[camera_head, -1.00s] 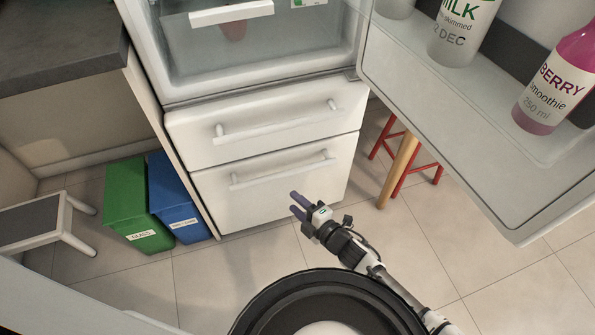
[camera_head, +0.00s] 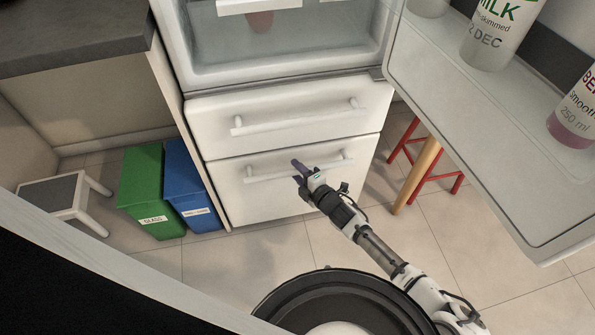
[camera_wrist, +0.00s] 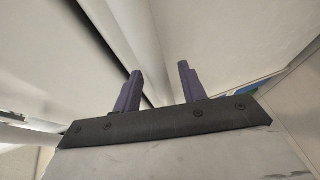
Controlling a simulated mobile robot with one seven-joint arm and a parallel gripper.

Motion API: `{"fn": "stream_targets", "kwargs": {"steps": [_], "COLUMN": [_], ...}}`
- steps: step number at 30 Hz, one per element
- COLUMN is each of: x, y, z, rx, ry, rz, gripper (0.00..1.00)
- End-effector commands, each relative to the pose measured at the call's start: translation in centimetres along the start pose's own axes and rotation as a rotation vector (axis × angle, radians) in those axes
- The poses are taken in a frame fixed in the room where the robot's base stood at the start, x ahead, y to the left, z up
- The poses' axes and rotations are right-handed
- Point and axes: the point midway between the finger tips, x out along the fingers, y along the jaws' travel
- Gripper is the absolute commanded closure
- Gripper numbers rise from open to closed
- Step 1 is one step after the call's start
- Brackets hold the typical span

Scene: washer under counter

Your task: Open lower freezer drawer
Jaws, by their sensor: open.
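The lower freezer drawer (camera_head: 265,199) is a white front below the upper drawer (camera_head: 290,116), and it looks shut. Its white bar handle (camera_head: 268,176) runs across its upper part. My gripper (camera_head: 299,172) is open, with purple fingers, in front of the lower drawer and overlapping the handle's right half in the head view. A pale bar (camera_wrist: 12,116) shows at the left edge there. Whether the fingers touch the handle I cannot tell.
The open fridge door (camera_head: 480,130) with bottles hangs at the right, above a red-legged stool (camera_head: 432,160). Green (camera_head: 145,190) and blue (camera_head: 187,185) bins stand left of the fridge. A small grey-topped step stool (camera_head: 50,192) is further left.

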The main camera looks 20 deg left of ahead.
Motion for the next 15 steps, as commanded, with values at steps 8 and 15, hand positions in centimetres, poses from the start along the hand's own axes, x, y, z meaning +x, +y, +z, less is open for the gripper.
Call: {"fn": "stream_targets", "kwargs": {"steps": [8, 15], "x": [0.79, 0.75], "y": [0.01, 0.0], "z": [-0.01, -0.01], "rx": [0.0, 0.0], "ry": [-0.001, -0.001], "rz": [0.0, 0.0], "gripper": [0.59, 0.72]}}
